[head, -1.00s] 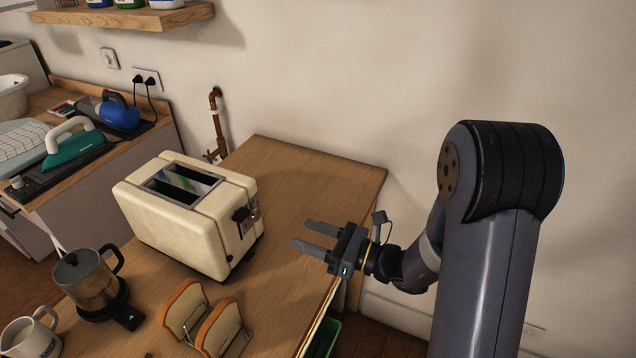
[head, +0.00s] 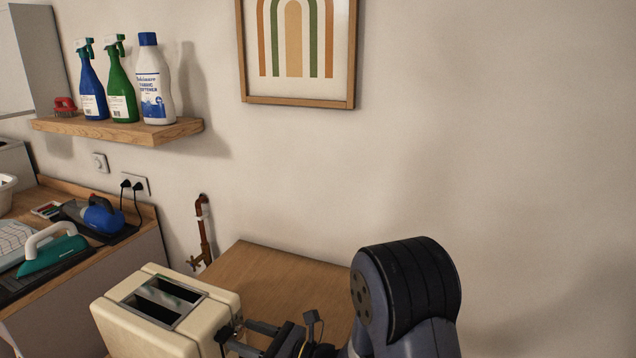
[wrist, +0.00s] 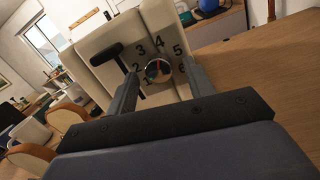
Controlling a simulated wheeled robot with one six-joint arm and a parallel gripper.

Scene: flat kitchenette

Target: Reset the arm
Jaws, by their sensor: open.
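My gripper (head: 250,338) is at the bottom of the head view, beside the right end of a cream toaster (head: 215,312). Its two fingers are apart and hold nothing. In the wrist view my gripper (wrist: 162,92) points at the toaster's end face (wrist: 105,42), which has a dark lever (wrist: 118,58) and a round dial (wrist: 158,69) with numbers around it. The dial shows between the fingers. I cannot tell whether the fingers touch the toaster.
The wooden table (head: 290,283) is bare behind the toaster, against the wall. A copper pipe (head: 204,230) runs up the wall. A shelf (head: 120,130) with bottles hangs at left. A side counter holds a green iron (head: 50,255).

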